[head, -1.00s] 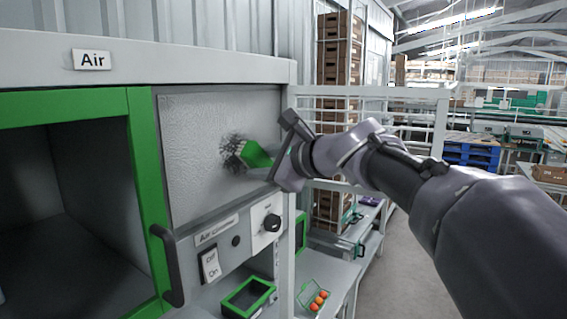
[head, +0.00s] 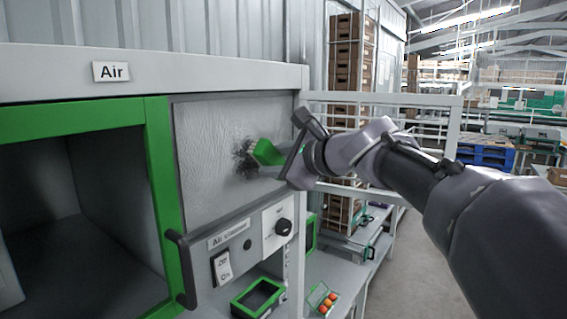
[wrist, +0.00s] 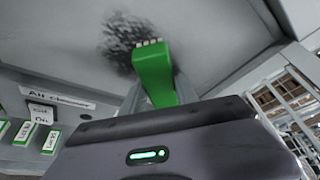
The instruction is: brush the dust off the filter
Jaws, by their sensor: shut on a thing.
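The filter (head: 205,150) is a pale grey textured panel set in the front of the air cleaner, right of the green-framed opening. A dark patch of dust (head: 243,158) lies on its right half, and the dust also shows in the wrist view (wrist: 120,40). My gripper (head: 294,160) is shut on a green brush (head: 267,152). In the wrist view the brush (wrist: 153,75) points at the filter, its pale bristle tips at the dust's lower right edge. I cannot tell whether the bristles touch the panel.
Below the filter are a dark knob (head: 284,227) and a rocker switch (head: 222,268). A black door handle (head: 181,268) sticks out at the left. A green-rimmed tray (head: 258,298) and a small crate of tomatoes (head: 324,300) sit lower down. A rack stands behind my arm.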

